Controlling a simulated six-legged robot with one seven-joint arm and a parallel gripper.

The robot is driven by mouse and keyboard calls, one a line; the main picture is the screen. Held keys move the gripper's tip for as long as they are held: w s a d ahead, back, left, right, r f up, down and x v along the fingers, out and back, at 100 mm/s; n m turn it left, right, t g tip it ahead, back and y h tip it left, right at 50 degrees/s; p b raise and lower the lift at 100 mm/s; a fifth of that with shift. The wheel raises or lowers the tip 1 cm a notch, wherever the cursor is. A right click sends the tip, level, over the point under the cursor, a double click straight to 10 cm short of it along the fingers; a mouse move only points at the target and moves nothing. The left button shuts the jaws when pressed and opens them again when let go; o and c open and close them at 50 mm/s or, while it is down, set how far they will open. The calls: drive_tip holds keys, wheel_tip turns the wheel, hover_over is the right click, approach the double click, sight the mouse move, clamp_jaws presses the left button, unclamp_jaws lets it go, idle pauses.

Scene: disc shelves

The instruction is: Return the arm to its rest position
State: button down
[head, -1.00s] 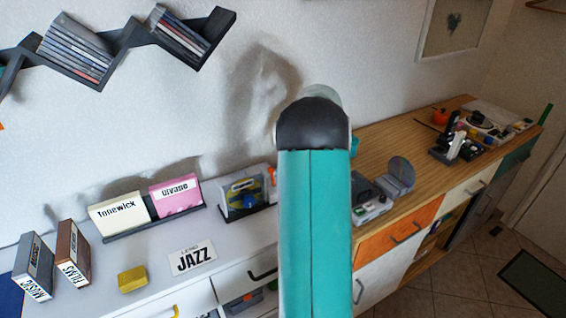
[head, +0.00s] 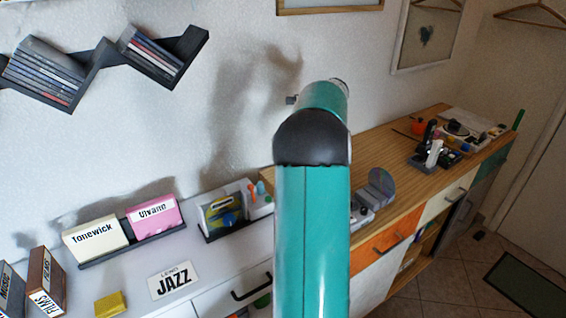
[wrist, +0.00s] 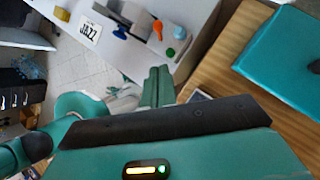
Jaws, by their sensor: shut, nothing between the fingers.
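My teal arm (head: 312,230) rises through the middle of the head view, with its black joint near the top. A further teal link shows behind that joint, bent toward the wall. My gripper (wrist: 157,85) shows in the wrist view as two green fingers close together, shut and empty. It is in the air, apart from the cabinet things. In the head view the fingers cannot be clearly told; the arm hides part of the scene behind it.
Disc shelves (head: 98,58) hang on the wall at upper left. A white cabinet top holds labelled boxes (head: 95,238), a JAZZ card (head: 174,281) and a yellow block (head: 111,304). A wooden sideboard (head: 385,150) stands at right with small items.

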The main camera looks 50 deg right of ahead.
drive_tip(key=shift+s+d+r, duration=0.1)
drive_tip(key=shift+r, duration=0.15)
idle(0.4)
drive_tip(key=a+r+n+g+h, duration=0.1)
drive_tip(key=a+r+n, duration=0.2)
drive_tip(key=a+n, duration=0.75)
drive_tip(key=a+r+n+h, duration=0.1)
drive_tip(key=a+r+n, duration=0.3)
drive_tip(key=a, duration=1.3)
drive_tip(key=s+a+f+n+t+h, duration=0.1)
drive_tip(key=s+a+f+n, duration=0.1)
drive_tip(key=s+a+n, duration=0.4)
drive_tip(key=s+a+f+n+h, duration=0.1)
drive_tip(key=s+a+f+n, duration=0.2)
drive_tip(key=s+a+n, duration=0.4)
drive_tip(key=a+n, duration=0.4)
drive_tip(key=shift+a+t+h, duration=0.4)
